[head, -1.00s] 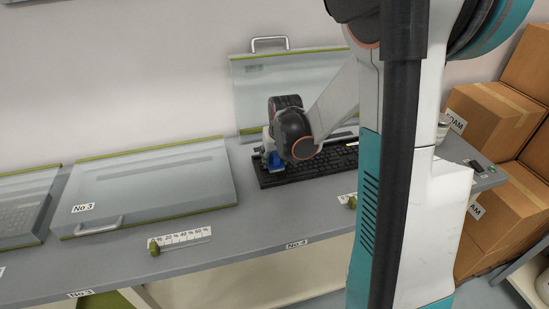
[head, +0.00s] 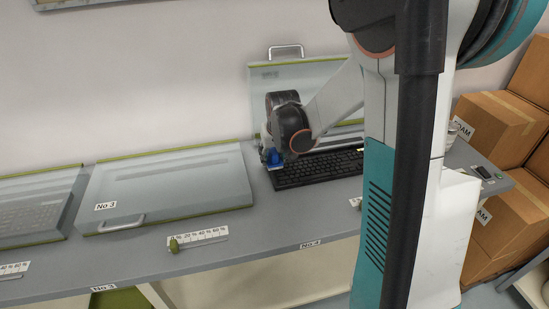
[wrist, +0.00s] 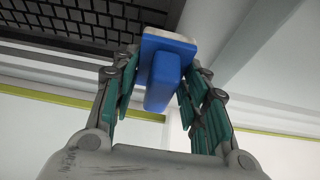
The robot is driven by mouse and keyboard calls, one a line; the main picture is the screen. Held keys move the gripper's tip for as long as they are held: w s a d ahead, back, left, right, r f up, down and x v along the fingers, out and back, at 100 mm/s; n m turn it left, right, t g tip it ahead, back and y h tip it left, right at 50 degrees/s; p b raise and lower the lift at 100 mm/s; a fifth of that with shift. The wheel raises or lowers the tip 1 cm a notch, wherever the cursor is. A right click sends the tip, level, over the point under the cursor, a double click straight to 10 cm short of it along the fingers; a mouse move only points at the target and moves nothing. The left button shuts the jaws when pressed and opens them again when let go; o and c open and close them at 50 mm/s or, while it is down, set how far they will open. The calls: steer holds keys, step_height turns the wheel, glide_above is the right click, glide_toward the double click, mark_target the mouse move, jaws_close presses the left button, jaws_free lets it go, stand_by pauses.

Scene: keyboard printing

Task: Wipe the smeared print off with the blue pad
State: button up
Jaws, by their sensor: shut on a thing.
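My gripper (wrist: 160,95) is shut on the blue pad (wrist: 163,80), which sits between its green-lined fingers. The pad has a blue grip block and a paler face layer at its far side. In the head view the pad (head: 274,159) is at the left end of the black keyboard (head: 318,170), near its back left corner. The keyboard also shows at the upper left of the wrist view (wrist: 75,22). I cannot tell whether the pad touches a surface. No smeared print can be made out; the arm and pad hide part of the area.
An open clear cover (head: 340,80) with a handle stands behind the keyboard. A closed cover marked No 3 (head: 170,185) lies to the left. A percent scale with a green knob (head: 200,238) is at the bench front. Cardboard boxes (head: 495,125) stand at the right.

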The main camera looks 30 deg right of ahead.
steer(key=shift+r+p, duration=1.35)
steer(key=shift+r, duration=0.9)
steer(key=shift+d, duration=0.1)
